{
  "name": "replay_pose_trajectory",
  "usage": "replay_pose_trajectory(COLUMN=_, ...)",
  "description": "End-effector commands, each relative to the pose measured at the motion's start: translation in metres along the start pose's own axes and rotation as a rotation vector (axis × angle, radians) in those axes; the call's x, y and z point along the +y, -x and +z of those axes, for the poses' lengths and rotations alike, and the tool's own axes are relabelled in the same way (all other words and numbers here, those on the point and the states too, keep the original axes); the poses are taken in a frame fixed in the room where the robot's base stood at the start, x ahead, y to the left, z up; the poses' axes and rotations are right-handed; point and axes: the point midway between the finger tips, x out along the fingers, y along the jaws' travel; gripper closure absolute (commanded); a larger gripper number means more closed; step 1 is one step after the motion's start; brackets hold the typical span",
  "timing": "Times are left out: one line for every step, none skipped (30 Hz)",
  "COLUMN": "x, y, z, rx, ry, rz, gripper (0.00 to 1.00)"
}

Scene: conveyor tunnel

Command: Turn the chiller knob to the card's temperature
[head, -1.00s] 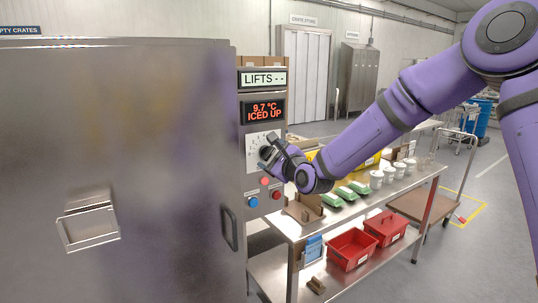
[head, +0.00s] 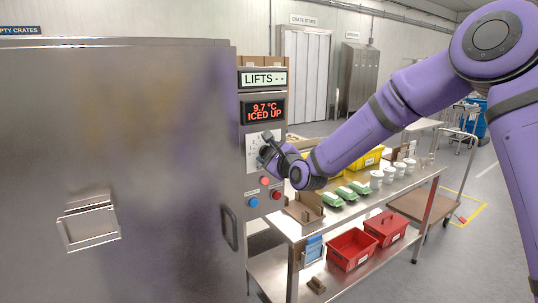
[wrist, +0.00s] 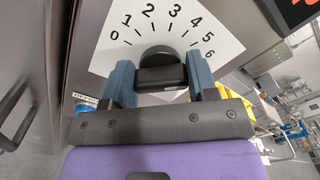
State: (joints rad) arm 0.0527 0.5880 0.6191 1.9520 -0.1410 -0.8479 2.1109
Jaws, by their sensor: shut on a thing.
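The black chiller knob (wrist: 158,56) sits at the centre of a white dial plate (wrist: 105,55) numbered 0 to 6. My gripper (wrist: 160,68) is shut on the knob, one blue finger on each side. The knob's pointer mark is not clear to me. In the head view my gripper (head: 267,153) is at the dial plate (head: 252,146) and hides most of it. The orange display (head: 263,112) above reads 9.7 °C, ICED UP. I cannot make out a card with a temperature.
A red button (head: 276,195) and a blue button (head: 253,202) sit below the dial. The steel cabinet door (head: 150,130) fills the left. A steel table (head: 290,228) with green cartons, white cups and red bins below stands at right.

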Motion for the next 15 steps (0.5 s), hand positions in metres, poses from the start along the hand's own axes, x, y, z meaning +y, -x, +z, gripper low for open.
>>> replay_pose_trajectory(x=0.0001, y=0.0001, z=-0.0001, rx=0.0, ry=0.009, rz=0.0, gripper=0.71)
replay_pose_trajectory(x=0.0002, y=0.0001, z=-0.0001, rx=0.0, ry=0.017, rz=0.0, gripper=0.71)
replay_pose_trajectory(x=0.0002, y=0.0001, z=-0.0001, rx=0.0, ry=0.029, rz=0.0, gripper=0.71)
replay_pose_trajectory(x=0.0003, y=0.0001, z=-0.0001, rx=0.0, ry=0.04, rz=0.0, gripper=0.71)
replay_pose_trajectory(x=0.0004, y=0.0001, z=-0.0001, rx=0.0, ry=0.054, rz=0.0, gripper=0.71)
replay_pose_trajectory(x=0.0005, y=0.0001, z=-0.0002, rx=0.0, ry=0.073, rz=0.0, gripper=0.71)
replay_pose_trajectory(x=0.0006, y=0.0001, z=-0.0002, rx=0.0, ry=0.091, rz=0.0, gripper=0.71)
replay_pose_trajectory(x=0.0007, y=0.0001, z=-0.0002, rx=0.0, ry=0.109, rz=0.0, gripper=0.71)
replay_pose_trajectory(x=0.0008, y=0.0001, z=-0.0003, rx=0.0, ry=0.136, rz=0.0, gripper=0.71)
replay_pose_trajectory(x=0.0009, y=0.0001, z=-0.0003, rx=0.0, ry=0.159, rz=0.0, gripper=0.71)
replay_pose_trajectory(x=0.001, y=0.0001, z=-0.0003, rx=0.0, ry=0.183, rz=0.0, gripper=0.71)
replay_pose_trajectory(x=0.0011, y=0.0001, z=-0.0004, rx=0.0, ry=0.217, rz=0.0, gripper=0.71)
replay_pose_trajectory(x=0.0012, y=0.0001, z=-0.0005, rx=0.0, ry=0.243, rz=0.0, gripper=0.71)
replay_pose_trajectory(x=0.0013, y=0.0002, z=-0.0006, rx=0.0, ry=0.27, rz=0.0, gripper=0.71)
replay_pose_trajectory(x=0.0014, y=0.0002, z=-0.0007, rx=0.0, ry=0.307, rz=0.0, gripper=0.71)
